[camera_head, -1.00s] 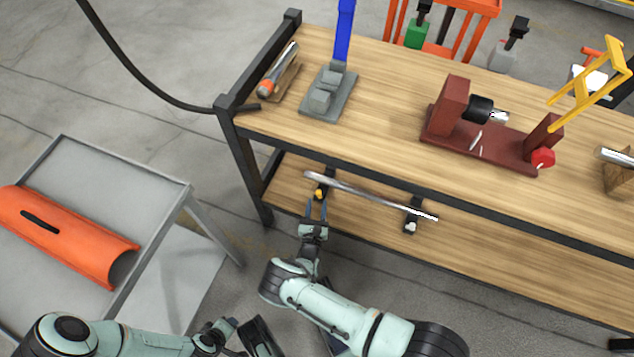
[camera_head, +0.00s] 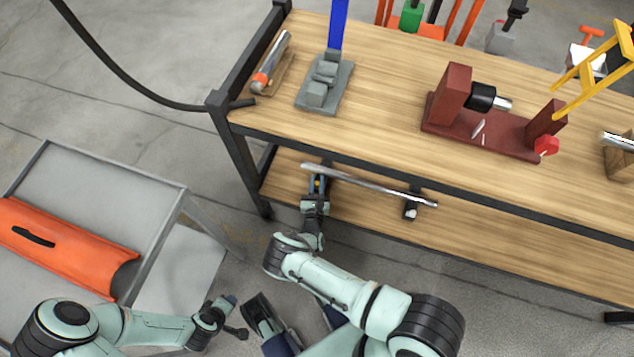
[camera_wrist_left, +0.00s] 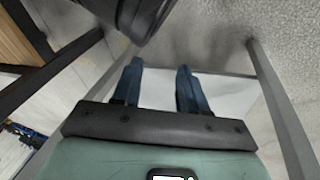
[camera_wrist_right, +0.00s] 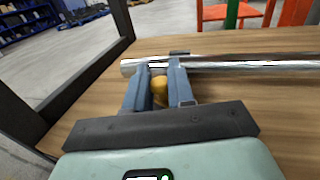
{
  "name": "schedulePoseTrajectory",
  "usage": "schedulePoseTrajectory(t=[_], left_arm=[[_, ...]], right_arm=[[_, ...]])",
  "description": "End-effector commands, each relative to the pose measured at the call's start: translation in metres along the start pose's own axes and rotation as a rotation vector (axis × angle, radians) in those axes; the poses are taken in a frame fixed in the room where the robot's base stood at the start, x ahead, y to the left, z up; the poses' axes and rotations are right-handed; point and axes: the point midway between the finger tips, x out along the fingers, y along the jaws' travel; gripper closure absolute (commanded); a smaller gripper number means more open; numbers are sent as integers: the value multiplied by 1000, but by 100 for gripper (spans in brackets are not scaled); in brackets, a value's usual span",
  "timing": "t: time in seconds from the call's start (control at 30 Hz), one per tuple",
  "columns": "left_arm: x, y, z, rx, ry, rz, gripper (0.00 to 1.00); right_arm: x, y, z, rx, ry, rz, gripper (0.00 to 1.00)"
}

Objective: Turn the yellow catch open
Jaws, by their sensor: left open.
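The yellow catch (camera_wrist_right: 158,88) is a small rounded knob beside the left end of a silver rod (camera_head: 370,185) on the lower shelf. The rod lies across two dark supports. My right gripper (camera_head: 317,183) reaches in from the front. In the right wrist view its blue fingers (camera_wrist_right: 159,86) stand on either side of the catch, with little or no gap left. In the head view the fingers mostly hide the catch. My left gripper (camera_head: 234,316) is open and empty, low in the picture, away from the shelf; its spread fingers show in the left wrist view (camera_wrist_left: 158,82).
The tabletop edge (camera_head: 400,182) overhangs the lower shelf behind the rod. A dark table leg (camera_head: 240,165) stands left of my right gripper. A grey cart (camera_head: 100,165) with an orange half-round piece (camera_head: 70,250) is at left.

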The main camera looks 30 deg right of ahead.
Motion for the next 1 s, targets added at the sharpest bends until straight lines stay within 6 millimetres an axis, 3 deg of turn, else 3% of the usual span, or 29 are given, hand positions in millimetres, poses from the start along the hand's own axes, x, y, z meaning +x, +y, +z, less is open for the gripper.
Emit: schedulePoseTrajectory(t=[0.27,0.7,1.0], left_arm=[[-7,6,-8,6,23,11,57],[-31,14,23,13,-71,17,57],[-34,15,29,14,-90,17,57]], right_arm=[[0,-1,1,-4,0,53,100],[0,-2,1,-4,1,343,100],[0,-1,0,-3,1,497,100]])
